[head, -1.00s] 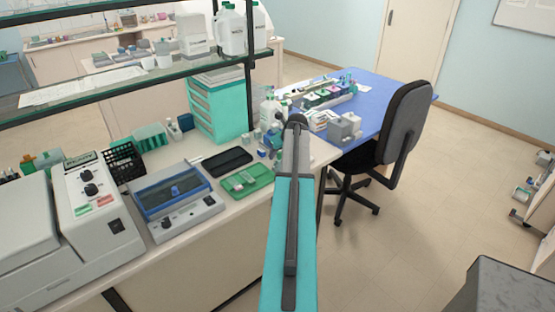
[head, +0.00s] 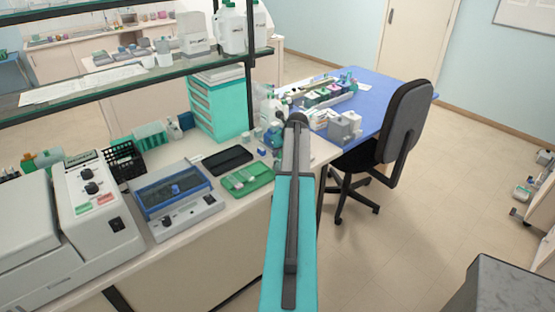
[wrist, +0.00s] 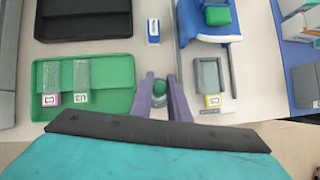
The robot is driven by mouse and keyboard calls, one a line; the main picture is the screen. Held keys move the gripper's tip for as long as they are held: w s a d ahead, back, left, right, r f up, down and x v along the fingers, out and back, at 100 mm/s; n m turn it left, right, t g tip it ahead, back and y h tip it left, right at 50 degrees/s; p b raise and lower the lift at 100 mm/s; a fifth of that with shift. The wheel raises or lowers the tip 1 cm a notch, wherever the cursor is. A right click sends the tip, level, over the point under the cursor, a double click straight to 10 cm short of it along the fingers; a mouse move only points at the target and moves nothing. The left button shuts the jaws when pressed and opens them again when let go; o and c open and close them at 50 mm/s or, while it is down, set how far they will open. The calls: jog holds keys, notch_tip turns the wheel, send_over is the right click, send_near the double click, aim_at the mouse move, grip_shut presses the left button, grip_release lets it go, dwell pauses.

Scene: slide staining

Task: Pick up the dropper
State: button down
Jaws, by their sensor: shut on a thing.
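In the wrist view, my gripper (wrist: 161,92) points down over the pale bench. Its two purple-grey fingers stand on either side of a small item with a round green top, which I take to be the dropper (wrist: 160,87). The fingers are shut on it. Its lower part is hidden below the green top, so I cannot tell whether it touches the bench. In the head view my teal arm hides most of the gripper, and I cannot make out the dropper there.
A green tray (wrist: 90,106) with two labelled slides lies left of my gripper, below a black tray (wrist: 84,22). A small blue box (wrist: 153,31) stands ahead. A grey slide holder (wrist: 209,76) and a blue stand (wrist: 208,34) are at right. The bench edge is close.

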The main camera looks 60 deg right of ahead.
jog(key=shift+r, duration=0.15)
jog(key=shift+r+b, duration=1.6)
jog(key=shift+r, duration=3.25)
jog(key=s+d+p, duration=0.1)
jog(key=d, duration=1)
jog(key=shift+r, duration=0.25)
jog(key=shift+f, duration=0.15)
